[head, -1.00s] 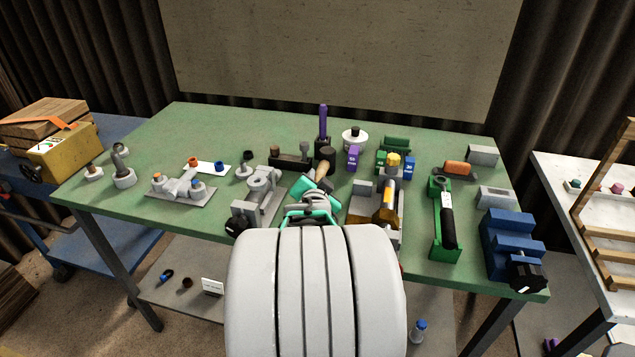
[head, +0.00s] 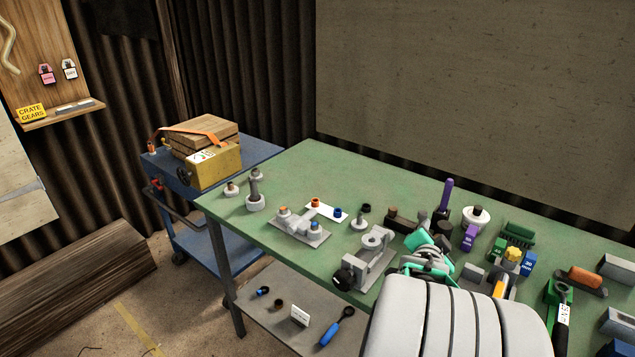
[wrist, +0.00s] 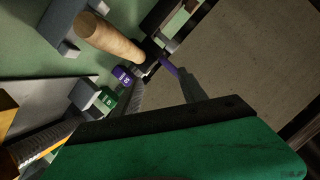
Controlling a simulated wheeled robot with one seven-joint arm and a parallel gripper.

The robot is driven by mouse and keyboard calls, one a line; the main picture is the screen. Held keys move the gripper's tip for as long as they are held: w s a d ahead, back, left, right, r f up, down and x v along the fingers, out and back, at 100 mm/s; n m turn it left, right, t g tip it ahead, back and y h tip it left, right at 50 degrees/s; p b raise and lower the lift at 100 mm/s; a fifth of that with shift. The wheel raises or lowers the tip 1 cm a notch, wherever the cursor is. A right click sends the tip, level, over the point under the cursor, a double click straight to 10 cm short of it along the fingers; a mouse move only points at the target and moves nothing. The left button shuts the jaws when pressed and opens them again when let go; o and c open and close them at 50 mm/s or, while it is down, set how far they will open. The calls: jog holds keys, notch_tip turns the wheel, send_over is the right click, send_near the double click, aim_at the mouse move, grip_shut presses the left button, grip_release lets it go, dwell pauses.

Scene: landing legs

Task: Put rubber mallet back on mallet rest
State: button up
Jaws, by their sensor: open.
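A thick pale wooden handle (wrist: 112,40), likely the rubber mallet's, shows large at the upper left of the wrist view. The wooden handle lies beside the fingers, outside the gap. In the head view my gripper and arm hide most of that spot. I cannot tell for certain which fixture is the mallet rest.
The green bench (head: 278,190) is crowded around my gripper. A purple-handled tool (head: 446,193) stands just behind it, and a grey vise-like fixture (head: 372,256) is to its left. Purple (head: 469,238) and blue (head: 528,263) blocks are to the right. The bench's back left is clear.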

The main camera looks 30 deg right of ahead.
notch_tip(320, 180, up, 4)
jog(key=shift+f+p, duration=0.25)
jog(key=shift+p, duration=0.65)
jog(key=w+a+r+n+t+y+p, duration=0.1)
jog(key=w+a+r+n+y+p, duration=0.1)
jog(key=a, duration=0.7)
jog(key=w+a+r+n+t+y+p, duration=0.2)
jog(key=w+a, duration=0.4)
jog(key=a, duration=0.3)
jog(key=w+a+r+n+t+y+p, duration=0.2)
jog(key=w+a+r+n+y+p, duration=0.1)
jog(key=a, duration=0.6)
notch_tip(320, 180, up, 2)
jog(key=shift+w+r, duration=0.1)
jog(key=shift+w, duration=0.55)
jog(key=shift+n, duration=0.3)
